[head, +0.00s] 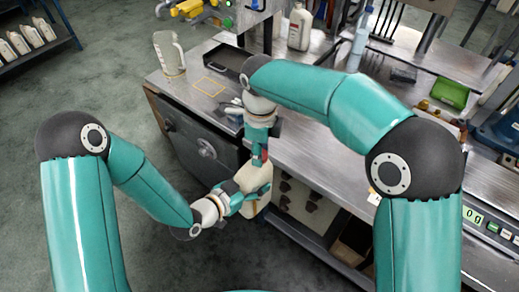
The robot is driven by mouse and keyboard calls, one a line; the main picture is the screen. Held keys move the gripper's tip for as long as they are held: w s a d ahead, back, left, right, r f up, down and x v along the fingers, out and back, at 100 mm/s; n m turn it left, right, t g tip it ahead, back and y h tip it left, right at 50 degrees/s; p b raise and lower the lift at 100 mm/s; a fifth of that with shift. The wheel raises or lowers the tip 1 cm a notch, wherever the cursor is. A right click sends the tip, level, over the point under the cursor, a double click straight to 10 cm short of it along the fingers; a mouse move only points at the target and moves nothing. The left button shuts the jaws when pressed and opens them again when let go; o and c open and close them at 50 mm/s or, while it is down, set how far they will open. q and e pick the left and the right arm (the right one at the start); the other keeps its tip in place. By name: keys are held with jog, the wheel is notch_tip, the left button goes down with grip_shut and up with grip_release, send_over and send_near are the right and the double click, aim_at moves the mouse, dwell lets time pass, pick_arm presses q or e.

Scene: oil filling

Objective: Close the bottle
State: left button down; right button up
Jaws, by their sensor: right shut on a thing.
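A cream bottle (257,184) is in front of the bench's near edge, above the floor. My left gripper (243,196) reaches it from the left and is shut on its side, seeming to hold it up. My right gripper (261,157) points down from above and is shut at the bottle's top. A small red part shows there and looks like the cap, but the fingers hide most of it. I cannot tell whether the cap sits fully on the neck.
A metal bench (310,150) runs behind the bottle. On it are a clear measuring jug (170,55), a dark tray (226,62), a white bottle (299,27) and a green container (450,92).

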jog(key=m, duration=0.3)
jog(key=shift+w+r, duration=0.1)
jog(key=shift+w, duration=0.15)
jog(key=shift+o, duration=0.2)
jog(key=shift+d, duration=0.1)
jog(key=o, duration=0.7)
jog(key=shift+s, duration=0.1)
jog(key=shift+c, duration=0.2)
jog(key=shift+r, duration=2.2)
